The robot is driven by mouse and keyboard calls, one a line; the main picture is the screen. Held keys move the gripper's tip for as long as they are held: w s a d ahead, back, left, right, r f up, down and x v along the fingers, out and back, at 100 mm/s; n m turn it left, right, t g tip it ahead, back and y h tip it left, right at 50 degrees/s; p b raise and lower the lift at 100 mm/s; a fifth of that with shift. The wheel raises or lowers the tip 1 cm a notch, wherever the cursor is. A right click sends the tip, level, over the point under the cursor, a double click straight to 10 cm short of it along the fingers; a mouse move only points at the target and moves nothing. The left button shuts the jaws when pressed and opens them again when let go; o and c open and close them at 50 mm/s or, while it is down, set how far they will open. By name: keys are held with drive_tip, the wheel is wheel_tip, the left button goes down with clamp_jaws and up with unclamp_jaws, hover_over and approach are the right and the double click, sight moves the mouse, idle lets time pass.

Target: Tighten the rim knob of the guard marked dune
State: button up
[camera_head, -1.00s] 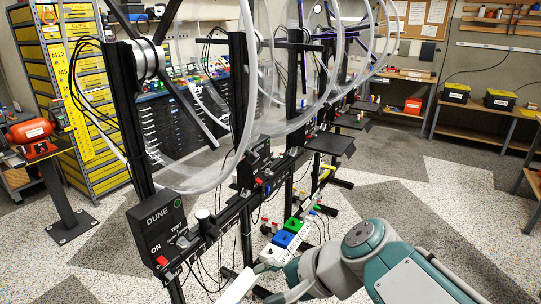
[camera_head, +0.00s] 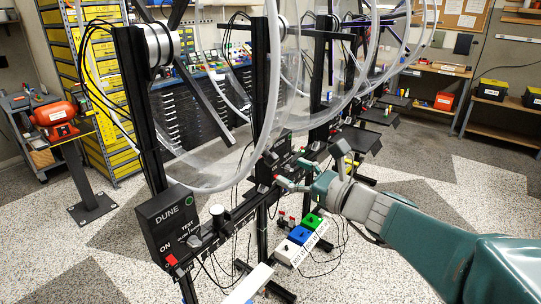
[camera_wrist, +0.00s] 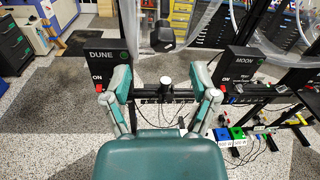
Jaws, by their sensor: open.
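The black control box marked DUNE (camera_head: 168,222) has a red ON switch and stands at left in the head view; it also shows in the wrist view (camera_wrist: 103,66). A clear round guard or wheel rises behind it, its curved lower rim (camera_head: 205,187) near the box. In the wrist view a dark knob-like piece (camera_wrist: 164,37) sits in front of the clear sheet. A short post with a white top (camera_wrist: 167,82) stands on the bar below it. My gripper (camera_wrist: 161,97) is open, its fingers spread either side of this post in the picture. No contact is visible.
A box marked MOON (camera_wrist: 245,64) stands to the right on the same bar. Blue (camera_head: 299,235) and green (camera_head: 311,221) blocks sit below with loose cables. A red machine (camera_head: 53,113) on a stand is at left.

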sight(275, 163)
drive_tip(key=x, duration=0.5)
drive_tip(key=shift+w, duration=0.45)
drive_tip(key=shift+w+a, duration=0.1)
drive_tip(key=shift+a, duration=0.15)
